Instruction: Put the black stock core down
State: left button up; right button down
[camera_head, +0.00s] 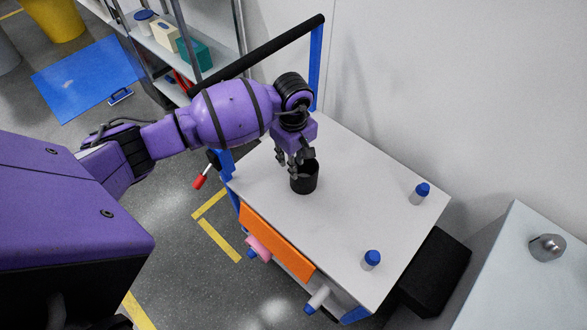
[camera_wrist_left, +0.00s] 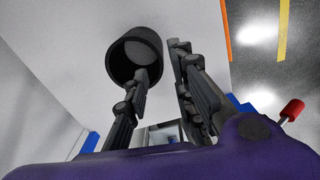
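The black stock core (camera_head: 304,180) is a hollow black cylinder standing upright on the white top of the cart (camera_head: 345,220), near its back left part. It also shows in the left wrist view (camera_wrist_left: 115,64), with its open end towards the camera. My left gripper (camera_head: 299,160) reaches down over the core's open end. In the left wrist view its two fingers (camera_wrist_left: 161,75) are apart with a clear gap; one overlaps the rim and the other is just right of it. Whether a finger touches the wall is unclear. My right gripper is not in view.
A black handle bar (camera_head: 270,47) on blue posts rises behind. A grey table (camera_head: 530,270) is at right. The cart top's middle is clear.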

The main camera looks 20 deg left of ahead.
pick_arm(q)
notch_tip(320, 180, up, 6)
jog(key=s+d+f+n+g+h, duration=0.2)
jog(key=s+d+f+n+h, duration=0.15)
jog(key=s+d+h, duration=0.6)
jog(key=s+d+r+n+t+h, duration=0.3)
jog(key=d+r+n+h, duration=0.1)
jog(key=d+n, duration=0.3)
jog(key=s+d+r+n+t+h, duration=0.2)
jog(key=d+r+n+h, duration=0.15)
jog(key=d+n, duration=0.45)
jog(key=w+a+f+n+t+y, duration=0.1)
jog(key=a+f+n+t+y, duration=0.35)
jog(key=n, duration=0.75)
jog(key=w+a+f+n+t+y, duration=0.1)
jog(key=a+f+n+t+y, duration=0.1)
jog(key=a+n+t+y, duration=0.55)
jog(key=s+a+f+n+g+y, duration=0.2)
jog(key=s+a+f+n+g, duration=0.1)
jog(key=s+a+f+n, duration=0.4)
jog(key=s+a+f+n+g+y, duration=0.3)
jog(key=s+a+f+n, duration=0.4)
jog(key=s+n, duration=0.7)
jog(key=shift+f+n+g, duration=0.3)
jog(key=shift+f+g, duration=0.2)
jog(key=shift+f, duration=0.4)
